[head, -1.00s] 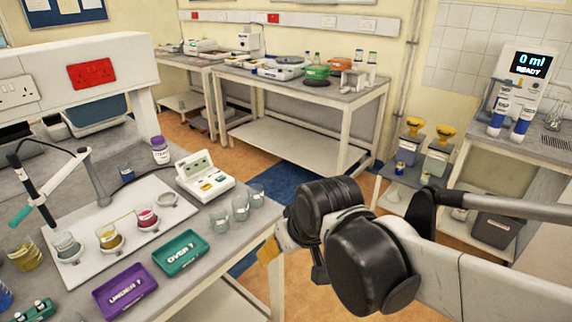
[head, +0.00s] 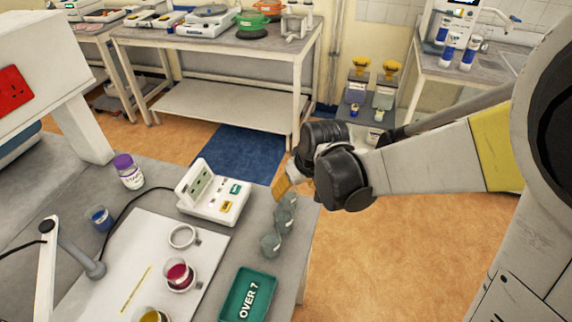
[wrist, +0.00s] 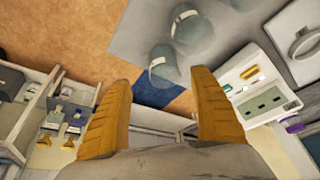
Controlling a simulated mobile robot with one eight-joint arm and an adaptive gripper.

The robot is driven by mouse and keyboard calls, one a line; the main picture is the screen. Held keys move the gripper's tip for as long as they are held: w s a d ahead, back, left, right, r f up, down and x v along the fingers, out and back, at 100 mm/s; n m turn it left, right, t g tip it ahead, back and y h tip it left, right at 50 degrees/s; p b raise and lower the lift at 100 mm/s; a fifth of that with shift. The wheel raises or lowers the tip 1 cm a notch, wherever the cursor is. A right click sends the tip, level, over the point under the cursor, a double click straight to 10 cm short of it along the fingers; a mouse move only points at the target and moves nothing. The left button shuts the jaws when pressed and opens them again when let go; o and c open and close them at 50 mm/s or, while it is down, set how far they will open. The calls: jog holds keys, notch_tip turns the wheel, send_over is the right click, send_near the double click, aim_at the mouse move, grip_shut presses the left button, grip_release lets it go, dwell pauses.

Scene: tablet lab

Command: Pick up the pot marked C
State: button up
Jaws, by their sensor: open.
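Several small pots stand on the left bench, and I can make out no letter C on any of them. Three clear pots stand in a row near the bench's right edge: the near one (head: 271,244), the middle one (head: 283,220) and the far one (head: 290,200). A pot with red liquid (head: 179,274) and one with yellow liquid (head: 150,315) are on the white board. My gripper (head: 290,184) has orange fingers and is by the far clear pot. In the wrist view, my gripper (wrist: 160,82) is open and empty, with clear pots (wrist: 163,68) beyond its fingertips.
A white meter (head: 215,192) stands left of the clear pots. A green "OVER ?" tray (head: 247,297) lies in front. A purple-capped bottle (head: 129,172) and a blue pot (head: 101,217) are farther left. Open floor (head: 400,240) lies right of the bench.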

jog(key=b+x, duration=0.1)
jog(key=x, duration=0.1)
jog(key=b+x, duration=0.1)
jog(key=x, duration=0.3)
jog(key=shift+a+f+b, duration=0.35)
jog(key=shift+f+b, duration=0.05)
jog(key=shift+s, duration=0.1)
jog(key=c, duration=1.3)
